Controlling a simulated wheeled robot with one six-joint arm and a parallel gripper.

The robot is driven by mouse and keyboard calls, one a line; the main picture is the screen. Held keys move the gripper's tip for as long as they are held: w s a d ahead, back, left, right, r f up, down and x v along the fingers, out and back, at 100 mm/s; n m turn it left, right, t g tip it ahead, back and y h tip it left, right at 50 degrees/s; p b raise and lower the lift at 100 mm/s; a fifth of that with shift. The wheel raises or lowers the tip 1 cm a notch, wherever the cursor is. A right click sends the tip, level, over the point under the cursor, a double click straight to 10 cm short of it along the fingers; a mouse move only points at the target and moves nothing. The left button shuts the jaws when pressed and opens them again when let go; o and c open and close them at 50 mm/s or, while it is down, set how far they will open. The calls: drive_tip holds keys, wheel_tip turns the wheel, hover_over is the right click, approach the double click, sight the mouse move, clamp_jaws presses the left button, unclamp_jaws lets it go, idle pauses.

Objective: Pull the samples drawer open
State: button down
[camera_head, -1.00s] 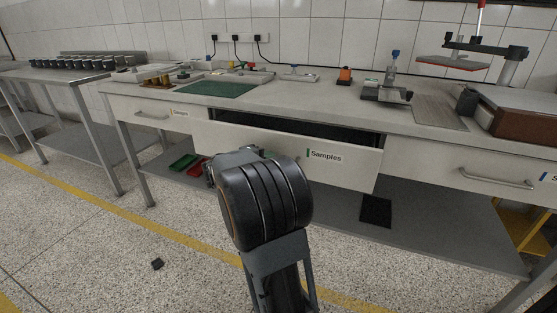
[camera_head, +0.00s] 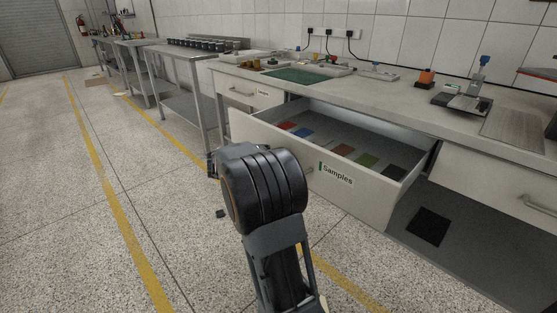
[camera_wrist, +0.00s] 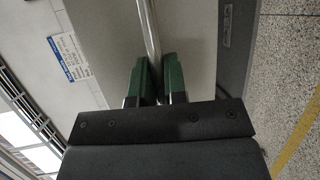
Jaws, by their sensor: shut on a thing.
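The samples drawer (camera_head: 364,196) is a white-fronted drawer under the bench, with a green-marked "Samples" label (camera_head: 337,175). It stands well out from the bench, and several flat coloured pieces lie on its floor, among them blue, red, brown, green and black ones. In the wrist view, my gripper (camera_wrist: 157,84) has its two green fingers on either side of the metal bar handle (camera_wrist: 151,38), shut on it. The drawer front (camera_wrist: 100,30) lies behind the handle. In the head view my arm hides the fingers and most of the handle.
The bench top (camera_head: 400,95) holds a green mat (camera_head: 295,75), an orange-topped item (camera_head: 425,78) and a stand. Another drawer (camera_head: 505,185) to the right is shut. A black square (camera_head: 428,227) lies on the lower shelf. Speckled floor is open at the left.

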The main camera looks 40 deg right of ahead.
drive_tip(key=shift+s+a, duration=0.1)
drive_tip(key=shift+a, duration=0.05)
drive_tip(key=c, duration=1.2)
unclamp_jaws()
drive_tip(key=p+v, duration=0.4)
drive_tip(key=v, duration=0.9)
drive_tip(key=shift+w+a, duration=0.2)
drive_tip(key=shift+a, duration=0.15)
drive_tip(key=shift+r, duration=0.1)
drive_tip(key=s+a+r+n+t+y+p, duration=0.1)
drive_tip(key=s+a+r+t+y+p, duration=0.2)
drive_tip(key=s+a+r+y+p, duration=0.2)
drive_tip(key=s+a+r+n+t+y+p, duration=0.1)
drive_tip(key=s+a+r+t+y+p, duration=0.2)
drive_tip(key=r+p, duration=0.9)
drive_tip(key=s+a+r+n+t+y+p, duration=0.1)
drive_tip(key=s+a+r+t+y+p, duration=0.2)
drive_tip(key=p, duration=1.2)
drive_tip(key=shift+s+a+r+n+t+y, duration=0.15)
drive_tip(key=shift+s+a+r+y, duration=0.5)
drive_tip(key=shift+s+a+r, duration=0.3)
drive_tip(key=shift+s+a+r+n+t+y, duration=0.1)
drive_tip(key=shift+s+a+r+y, duration=0.55)
drive_tip(key=shift+a+r, duration=0.45)
drive_tip(key=shift+s+a+r+n+t+y, duration=0.15)
drive_tip(key=shift+s+a+r+y, duration=0.45)
drive_tip(key=shift+s+a+r, duration=0.45)
